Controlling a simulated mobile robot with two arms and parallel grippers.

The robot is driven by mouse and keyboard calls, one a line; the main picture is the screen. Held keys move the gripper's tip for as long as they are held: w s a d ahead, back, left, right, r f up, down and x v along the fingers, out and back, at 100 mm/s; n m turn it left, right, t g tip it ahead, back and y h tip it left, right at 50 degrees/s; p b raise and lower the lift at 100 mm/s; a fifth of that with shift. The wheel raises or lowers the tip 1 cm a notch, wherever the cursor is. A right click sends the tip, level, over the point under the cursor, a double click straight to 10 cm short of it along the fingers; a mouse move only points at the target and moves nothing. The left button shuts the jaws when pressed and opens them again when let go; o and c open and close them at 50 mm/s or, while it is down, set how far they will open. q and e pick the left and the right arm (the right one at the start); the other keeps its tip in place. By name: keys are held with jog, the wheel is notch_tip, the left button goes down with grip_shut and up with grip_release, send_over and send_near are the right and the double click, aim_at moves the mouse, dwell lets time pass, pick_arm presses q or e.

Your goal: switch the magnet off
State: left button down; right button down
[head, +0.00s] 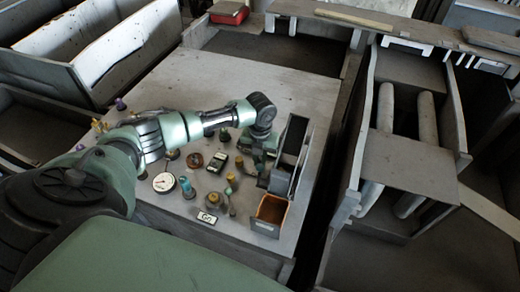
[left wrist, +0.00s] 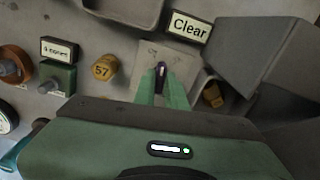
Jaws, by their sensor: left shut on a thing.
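In the left wrist view, the green fingers of my left gripper (left wrist: 161,82) are shut on a small dark purple switch lever (left wrist: 160,69). The lever stands in front of a pale square plate (left wrist: 144,57) with two faint marks near its top. The fingers hide the lever's lower part. A small label (left wrist: 59,49), which seems to read "4 magnet", sits left of the plate, above a green block with a knob (left wrist: 54,78). In the head view, my left gripper (head: 262,150) is low over the panel's right part, and the lever is hidden. My right gripper is not in view.
A yellow cap marked 57 (left wrist: 105,67) is close left of the plate. A "Clear" sign (left wrist: 188,27) and a grey box (left wrist: 270,58) are to the right. In the head view, a gauge (head: 163,182), a "Go" sign (head: 207,217) and an open tray (head: 270,211) crowd the panel's front.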

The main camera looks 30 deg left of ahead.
aim_at(260, 162)
pick_arm(q)
jog(key=shift+w+r+n, duration=0.1)
jog(key=shift+n, duration=0.4)
jog(key=n, duration=0.4)
jog(key=c, duration=1.6)
grip_release()
jog(key=shift+o, duration=0.2)
jog(key=shift+r, duration=2.95)
jog(key=shift+s+f, duration=0.1)
jog(key=shift+s, duration=0.1)
